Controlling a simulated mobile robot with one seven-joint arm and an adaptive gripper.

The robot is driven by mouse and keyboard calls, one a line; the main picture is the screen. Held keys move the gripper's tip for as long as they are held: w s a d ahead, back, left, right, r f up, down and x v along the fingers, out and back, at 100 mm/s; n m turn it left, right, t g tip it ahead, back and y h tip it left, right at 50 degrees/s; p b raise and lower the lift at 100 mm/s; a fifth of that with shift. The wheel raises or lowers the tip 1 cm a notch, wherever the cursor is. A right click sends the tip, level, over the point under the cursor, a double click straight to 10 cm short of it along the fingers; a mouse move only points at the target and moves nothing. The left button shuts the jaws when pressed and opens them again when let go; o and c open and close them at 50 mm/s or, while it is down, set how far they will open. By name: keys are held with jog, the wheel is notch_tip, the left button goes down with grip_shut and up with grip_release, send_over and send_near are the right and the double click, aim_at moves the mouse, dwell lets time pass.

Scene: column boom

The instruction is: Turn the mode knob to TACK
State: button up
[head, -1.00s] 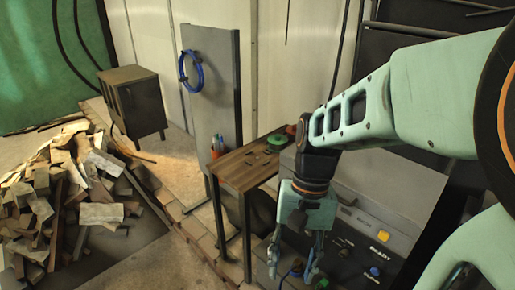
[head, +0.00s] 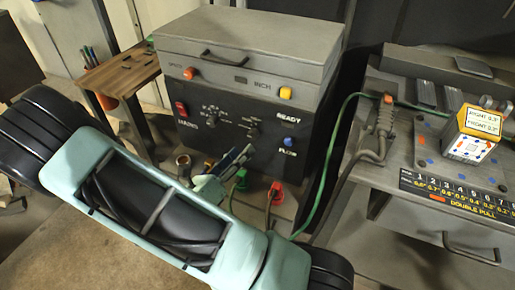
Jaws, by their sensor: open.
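A dark welding machine (head: 330,107) stands in the middle of the head view with its control panel facing me. Its panel has a left dial (head: 211,113) and a right dial (head: 254,126), each with small marks around it. The marks are too small to read, so I cannot tell which is the mode knob or where it points. My gripper (head: 236,159) is open, low in front of the panel, just below the right dial. It appears empty. Its fingers point up and right, and I cannot tell whether they touch the panel.
The panel also has a red mains switch (head: 181,108), an orange button (head: 189,73), a yellow button (head: 285,92) and a blue flow knob (head: 290,141). Red and green cable plugs (head: 276,191) sit below. A wooden table (head: 122,73) stands left, a metal bench (head: 395,178) right.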

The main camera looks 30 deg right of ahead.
aim_at(251, 136)
jog(key=w+d+f+n, duration=0.1)
jog(key=w+d, duration=0.1)
jog(key=w+d+f+n+t+b, duration=0.1)
jog(key=w+d, duration=0.2)
jog(key=w+d+f+y+b, duration=0.1)
jog(key=w+d, duration=0.1)
jog(key=shift+w+d+n+t, duration=0.2)
jog(key=shift+w+n+t, duration=0.1)
jog(key=shift+n+t, duration=0.1)
jog(key=shift+c, duration=0.4)
grip_shut()
